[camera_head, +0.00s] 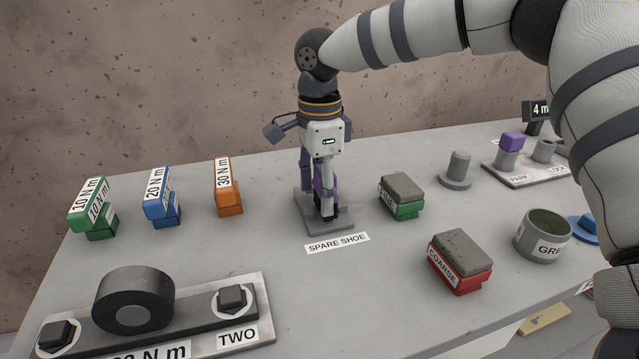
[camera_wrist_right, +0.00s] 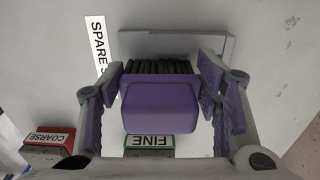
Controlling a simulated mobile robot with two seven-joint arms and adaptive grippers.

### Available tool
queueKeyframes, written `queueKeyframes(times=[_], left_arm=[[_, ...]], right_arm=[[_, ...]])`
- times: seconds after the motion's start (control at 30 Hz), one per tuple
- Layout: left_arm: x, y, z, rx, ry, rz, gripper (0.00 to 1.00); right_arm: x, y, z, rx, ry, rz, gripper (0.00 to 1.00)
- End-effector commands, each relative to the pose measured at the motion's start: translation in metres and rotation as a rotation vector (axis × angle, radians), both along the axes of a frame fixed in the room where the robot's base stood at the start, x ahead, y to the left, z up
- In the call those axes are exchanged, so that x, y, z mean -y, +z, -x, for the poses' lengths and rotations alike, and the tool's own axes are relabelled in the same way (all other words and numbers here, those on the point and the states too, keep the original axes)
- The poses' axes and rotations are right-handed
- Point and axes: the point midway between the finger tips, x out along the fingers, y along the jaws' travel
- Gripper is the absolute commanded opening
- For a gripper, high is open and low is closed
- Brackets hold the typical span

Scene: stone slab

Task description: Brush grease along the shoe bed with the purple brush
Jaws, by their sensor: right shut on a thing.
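My right gripper (camera_head: 325,212) is upright over the grey plate (camera_head: 302,225) behind the SPARE SHOE label (camera_head: 337,244). In the right wrist view, my right gripper (camera_wrist_right: 162,85) is shut on the purple brush (camera_wrist_right: 160,108), with dark bristles pointing towards the plate (camera_wrist_right: 160,43). The brush shows only partly between the fingers in the head view. I cannot tell whether the bristles touch the plate. A grey round pot (camera_head: 521,234) labelled GRE, with dark green contents, stands at the right. The shoe bed is not clearly identifiable. My left gripper is out of view.
A green FINE block (camera_head: 402,208) and a red COARSE block (camera_head: 461,280) lie right of the plate. Blue, green and orange torque blocks (camera_head: 229,200) stand left. A dark roller (camera_head: 130,300) sits on a base front left. A grey peg (camera_head: 459,165) stands back right. The front middle is clear.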

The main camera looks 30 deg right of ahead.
Motion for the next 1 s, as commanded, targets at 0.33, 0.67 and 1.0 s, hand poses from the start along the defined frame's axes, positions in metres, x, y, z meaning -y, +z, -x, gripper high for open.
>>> queueKeyframes(times=[0.33, 0.67, 1.0], left_arm=[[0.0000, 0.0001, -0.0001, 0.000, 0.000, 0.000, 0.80], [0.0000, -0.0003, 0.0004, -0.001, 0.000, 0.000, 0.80], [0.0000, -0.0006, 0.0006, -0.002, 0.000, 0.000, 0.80]], right_arm=[[0.0000, -0.0004, 0.0001, 0.000, -0.001, 0.000, 0.36], [0.0000, -0.0046, 0.0002, -0.001, -0.001, 0.000, 0.36], [0.0000, -0.0077, 0.0001, 0.000, -0.001, -0.001, 0.36]])
